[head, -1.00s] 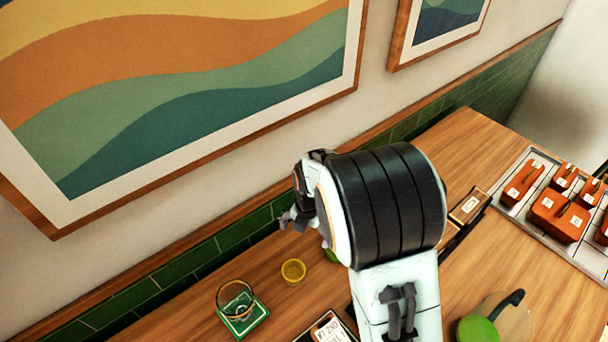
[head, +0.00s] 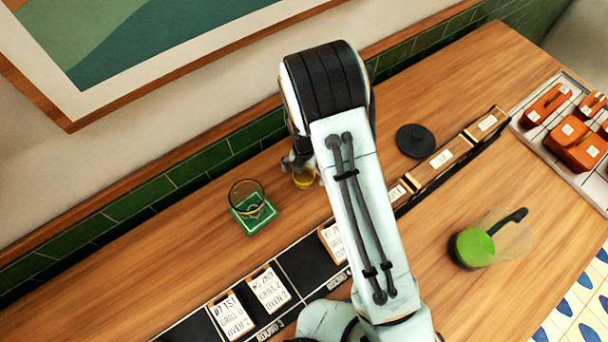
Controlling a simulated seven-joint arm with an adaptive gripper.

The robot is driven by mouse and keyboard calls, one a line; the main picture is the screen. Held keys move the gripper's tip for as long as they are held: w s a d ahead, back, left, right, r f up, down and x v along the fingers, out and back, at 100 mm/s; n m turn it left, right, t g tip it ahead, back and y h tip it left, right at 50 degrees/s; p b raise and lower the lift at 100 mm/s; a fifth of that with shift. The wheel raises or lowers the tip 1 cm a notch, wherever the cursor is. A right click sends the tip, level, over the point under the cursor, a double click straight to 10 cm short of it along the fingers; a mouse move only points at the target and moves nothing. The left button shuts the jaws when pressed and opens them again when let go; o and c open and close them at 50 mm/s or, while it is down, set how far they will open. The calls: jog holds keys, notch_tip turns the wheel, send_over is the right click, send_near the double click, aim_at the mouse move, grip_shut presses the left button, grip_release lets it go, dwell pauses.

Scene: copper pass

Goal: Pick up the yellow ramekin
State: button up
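The yellow ramekin (head: 305,180) is a small round cup on the wooden counter, right of a green square coaster. My gripper (head: 298,164) is in the head view just behind and above the ramekin, at the end of the bent arm. Its dark fingers are small and partly hidden by my arm. They overlap the ramekin's upper left edge in the picture. I cannot tell whether they touch it, or whether they are open or shut.
A black rail with order tickets (head: 269,289) crosses the counter in front.

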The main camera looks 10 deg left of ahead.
jog(key=c, duration=1.1)
